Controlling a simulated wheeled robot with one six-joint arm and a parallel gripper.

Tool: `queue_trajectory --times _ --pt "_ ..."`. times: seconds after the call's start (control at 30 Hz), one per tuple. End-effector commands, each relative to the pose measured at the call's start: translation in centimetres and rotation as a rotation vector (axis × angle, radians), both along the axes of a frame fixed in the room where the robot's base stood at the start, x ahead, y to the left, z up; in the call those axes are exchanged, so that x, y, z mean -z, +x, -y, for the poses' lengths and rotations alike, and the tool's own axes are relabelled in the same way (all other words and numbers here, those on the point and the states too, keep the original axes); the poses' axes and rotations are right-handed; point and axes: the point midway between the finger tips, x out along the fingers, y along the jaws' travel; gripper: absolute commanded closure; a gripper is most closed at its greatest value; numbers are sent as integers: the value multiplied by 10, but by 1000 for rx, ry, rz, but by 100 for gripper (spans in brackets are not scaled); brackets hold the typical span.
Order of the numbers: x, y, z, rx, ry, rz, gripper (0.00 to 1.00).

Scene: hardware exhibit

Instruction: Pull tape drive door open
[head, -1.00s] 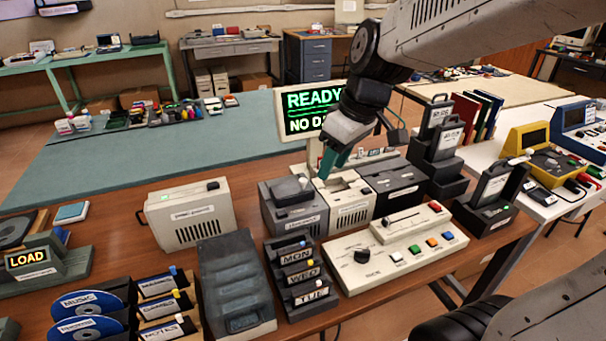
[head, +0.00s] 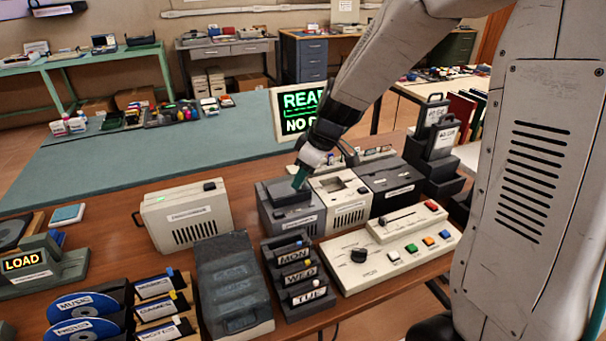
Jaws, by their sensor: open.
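A row of three box-shaped units stands at mid-table, and their small front labels are too blurred to read. The left one is a grey unit (head: 300,226) with a raised dark block or door (head: 291,193) on top. I cannot tell for certain which unit is the tape drive. My gripper (head: 299,180), with teal fingers pointing down, is at the right end of that dark block. It is open; the fingers overlap in this view, and I cannot tell whether they touch the block. My wrist hides part of the area behind.
To the right stand a beige unit (head: 343,205) and a dark unit (head: 389,188). A control panel (head: 390,250) with coloured buttons lies in front. A beige handled case (head: 185,217) and a dark lidded box (head: 233,285) stand left. A screen (head: 298,108) stands behind.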

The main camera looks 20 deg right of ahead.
Motion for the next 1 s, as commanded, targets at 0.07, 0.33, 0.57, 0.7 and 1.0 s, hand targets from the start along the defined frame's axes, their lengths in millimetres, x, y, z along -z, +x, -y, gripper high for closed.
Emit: queue_trajectory --times 0.07,0.33,0.57,0.7,1.0 --pt "2 1 -1 0 0 0 59" --pt "2 1 -1 1 0 0 73" --pt "2 1 0 1 0 0 100" --pt "3 19 -1 1 0 -2 100" --pt "3 55 -1 1 0 -2 100"
